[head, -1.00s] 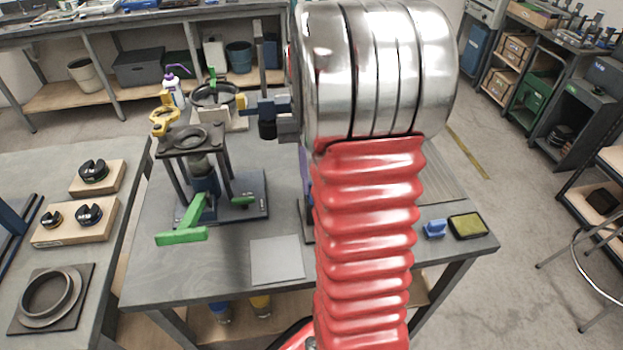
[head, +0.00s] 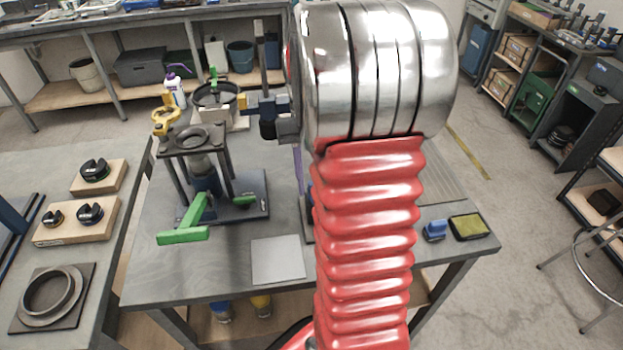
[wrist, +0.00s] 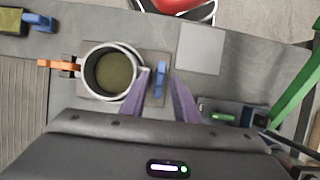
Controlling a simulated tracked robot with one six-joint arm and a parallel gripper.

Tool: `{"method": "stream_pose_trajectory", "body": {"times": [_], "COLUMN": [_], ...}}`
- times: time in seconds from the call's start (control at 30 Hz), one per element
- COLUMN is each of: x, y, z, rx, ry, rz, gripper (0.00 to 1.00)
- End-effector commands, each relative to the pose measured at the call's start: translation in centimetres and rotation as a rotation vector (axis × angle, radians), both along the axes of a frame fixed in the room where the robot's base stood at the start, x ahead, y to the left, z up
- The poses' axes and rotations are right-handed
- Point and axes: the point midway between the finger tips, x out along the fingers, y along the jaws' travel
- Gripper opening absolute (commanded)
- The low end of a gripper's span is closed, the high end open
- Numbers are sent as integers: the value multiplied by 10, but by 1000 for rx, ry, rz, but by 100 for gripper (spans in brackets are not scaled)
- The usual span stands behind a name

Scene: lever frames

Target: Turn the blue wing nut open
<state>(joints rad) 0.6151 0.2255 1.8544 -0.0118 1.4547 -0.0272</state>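The blue wing nut (wrist: 159,82) shows in the wrist view, at the right side of a round, pale-rimmed cup (wrist: 87,76). It is seen nearly edge-on, its long side running up and down the picture. My gripper (wrist: 160,75) is open, with one purple finger on each side of the wing nut. A gap shows on both sides, so I see no grip on it. In the head view my red arm hides the cup and the wing nut; only a sliver of a purple finger (head: 298,168) shows.
An orange handle (wrist: 58,65) sticks out left of the cup. A grey plate (head: 277,260) lies flat on the bench. A stand with a green lever (head: 190,224) is on the left. A blue clip (head: 434,230) and a sponge tray (head: 469,226) lie right.

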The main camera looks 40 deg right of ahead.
Motion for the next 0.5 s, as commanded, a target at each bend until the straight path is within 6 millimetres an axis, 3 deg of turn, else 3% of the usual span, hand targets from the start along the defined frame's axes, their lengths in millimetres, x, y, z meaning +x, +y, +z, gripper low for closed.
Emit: {"method": "stream_pose_trajectory", "body": {"times": [0.27, 0.5], "x": [2, 11], "y": [-1, -7], "z": [4, 30], "rx": [-1, -2], "ry": [-1, -3], "rz": [0, 0], "gripper": [28, 28]}}
